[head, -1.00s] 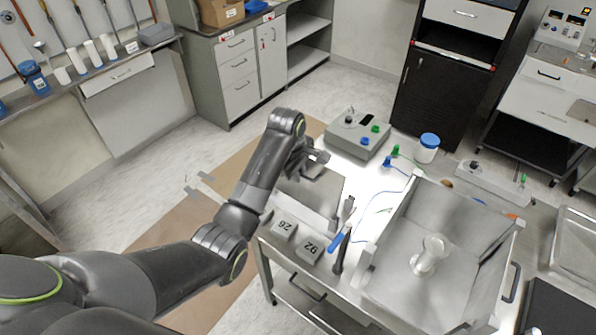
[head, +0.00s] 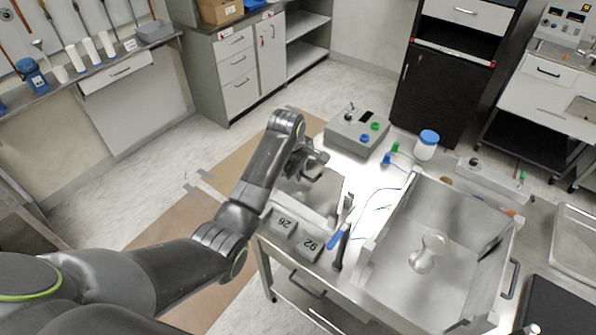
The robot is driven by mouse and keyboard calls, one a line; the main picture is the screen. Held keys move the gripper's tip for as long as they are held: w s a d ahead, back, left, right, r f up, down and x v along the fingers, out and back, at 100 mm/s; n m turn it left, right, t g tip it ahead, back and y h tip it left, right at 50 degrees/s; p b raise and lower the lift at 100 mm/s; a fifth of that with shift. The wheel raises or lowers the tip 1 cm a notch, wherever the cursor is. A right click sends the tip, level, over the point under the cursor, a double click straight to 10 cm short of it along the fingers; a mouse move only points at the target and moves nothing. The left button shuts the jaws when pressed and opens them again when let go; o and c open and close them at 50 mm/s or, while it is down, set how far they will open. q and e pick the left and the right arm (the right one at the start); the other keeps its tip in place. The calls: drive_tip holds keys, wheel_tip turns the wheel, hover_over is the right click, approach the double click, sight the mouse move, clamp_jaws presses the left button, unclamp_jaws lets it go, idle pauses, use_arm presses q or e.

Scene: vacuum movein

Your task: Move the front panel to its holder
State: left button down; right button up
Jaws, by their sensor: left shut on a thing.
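My left gripper (head: 318,163) is shut on the grey metal front panel (head: 318,198) at its upper edge. The panel is at the table's left side, behind two numbered grey blocks, roughly upright. Its lower edge is close to the table, and I cannot tell whether it touches or sits in a holder. The holder cannot be made out clearly there. My gripper and wrist hide part of the panel's top. The open metal chamber (head: 397,270) stands to the right, with a clear glass piece (head: 430,250) inside. My right gripper is not in view.
The grey blocks (head: 282,223) and a blue-handled tool (head: 341,238) lie in front of the panel. A grey control box (head: 352,138) stands behind it.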

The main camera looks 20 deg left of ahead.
use_arm(q)
drive_tip(key=shift+f, duration=0.25)
drive_tip(key=shift+w+f, duration=0.1)
drive_tip(key=shift+f, duration=0.85)
idle(0.6)
drive_tip(key=c, duration=1.7)
unclamp_jaws()
drive_tip(key=shift+d, duration=0.1)
drive_tip(key=shift+o, duration=1.3)
drive_tip(key=shift+r, duration=0.15)
drive_tip(key=shift+w, duration=0.1)
